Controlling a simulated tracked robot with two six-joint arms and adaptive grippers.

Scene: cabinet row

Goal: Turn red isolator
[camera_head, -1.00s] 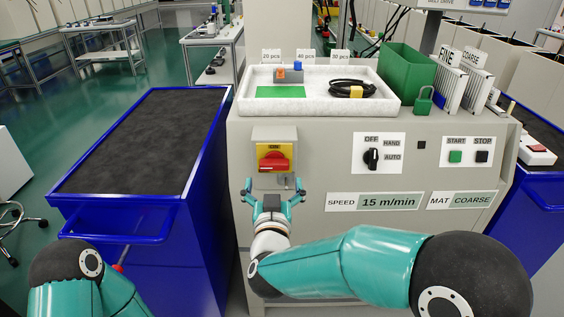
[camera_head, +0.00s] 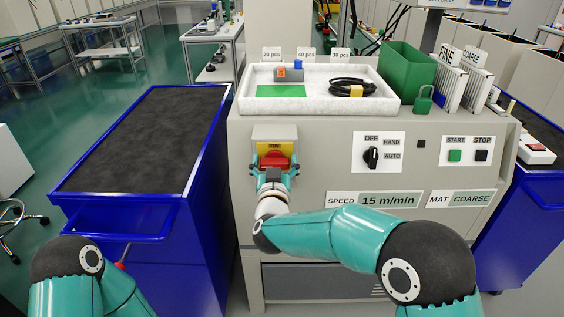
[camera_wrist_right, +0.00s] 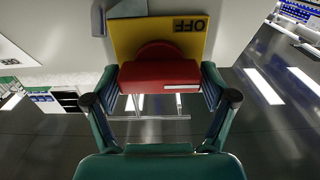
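The red isolator (camera_head: 274,160) is a red rotary handle on a yellow plate, in a grey box on the front of the machine cabinet. My right gripper (camera_head: 274,172) is at it, with one finger on each side of the handle. In the right wrist view the red handle (camera_wrist_right: 160,75) lies crosswise between the fingertips of the gripper (camera_wrist_right: 160,88), which appear to touch its two ends. The yellow plate (camera_wrist_right: 187,40) behind it bears the word OFF, upside down in that view. Of my left arm only upper links show at the lower left; its gripper is out of view.
Right of the isolator are a black selector switch (camera_head: 372,157), a green start button (camera_head: 455,156) and a black stop button (camera_head: 481,156). A white tray (camera_head: 375,104) and a green bin (camera_head: 405,75) stand on top. A blue cart (camera_head: 190,225) stands close on the left.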

